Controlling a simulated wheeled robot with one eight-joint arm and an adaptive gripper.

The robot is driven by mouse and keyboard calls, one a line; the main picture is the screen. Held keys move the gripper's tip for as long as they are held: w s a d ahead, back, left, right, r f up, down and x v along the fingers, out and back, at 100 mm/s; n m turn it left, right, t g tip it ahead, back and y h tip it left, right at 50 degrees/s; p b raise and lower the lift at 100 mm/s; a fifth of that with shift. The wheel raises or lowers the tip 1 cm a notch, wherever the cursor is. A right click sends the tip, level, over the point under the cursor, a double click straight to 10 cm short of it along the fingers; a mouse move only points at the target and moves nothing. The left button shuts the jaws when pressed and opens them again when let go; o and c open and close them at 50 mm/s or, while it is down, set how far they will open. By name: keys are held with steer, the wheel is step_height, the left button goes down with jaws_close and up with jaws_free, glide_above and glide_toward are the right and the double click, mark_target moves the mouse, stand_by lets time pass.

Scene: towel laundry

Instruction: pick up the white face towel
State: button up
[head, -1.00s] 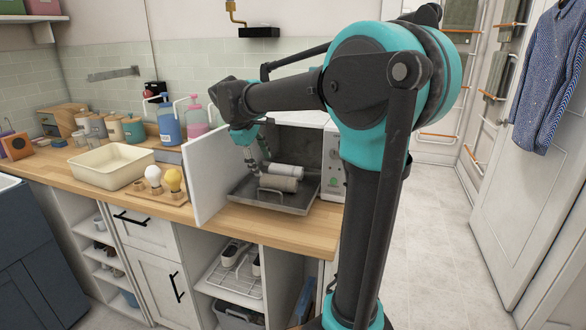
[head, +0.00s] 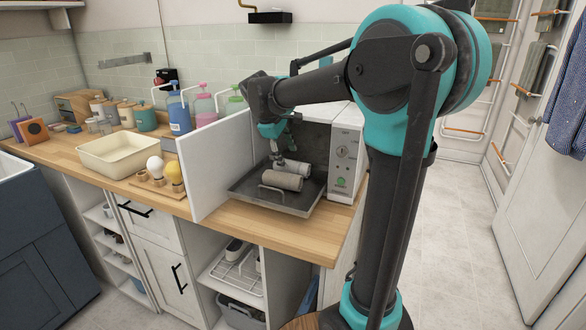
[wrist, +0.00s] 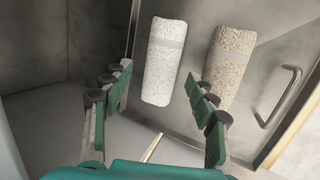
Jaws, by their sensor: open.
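The white face towel (wrist: 164,62) is rolled and lies on the metal tray, to the left of a rolled beige towel (wrist: 229,66) in the wrist view. In the head view the white towel (head: 295,167) lies behind the beige towel (head: 281,181), partly hidden. My gripper (wrist: 160,84) is open and empty. Its two green-padded fingers point toward the towels, with the white towel's near end in line with the gap between them. The right finger's tip appears close to the beige towel. In the head view my gripper (head: 276,148) is at the towels' left end.
The metal tray (head: 247,193) sticks out of an open white oven-like appliance (head: 344,150). Its white door (head: 216,168) stands open at the left. The tray handle (wrist: 284,98) is right of the beige towel. Bottles, a cream basin (head: 112,168) and bulbs stand further left on the counter.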

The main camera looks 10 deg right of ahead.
mark_target(290, 162)
steer(key=x, duration=0.4)
steer(key=shift+f, duration=0.45)
steer(key=shift+c, duration=0.4)
steer(key=c, duration=0.8)
steer(key=shift+r, duration=0.1)
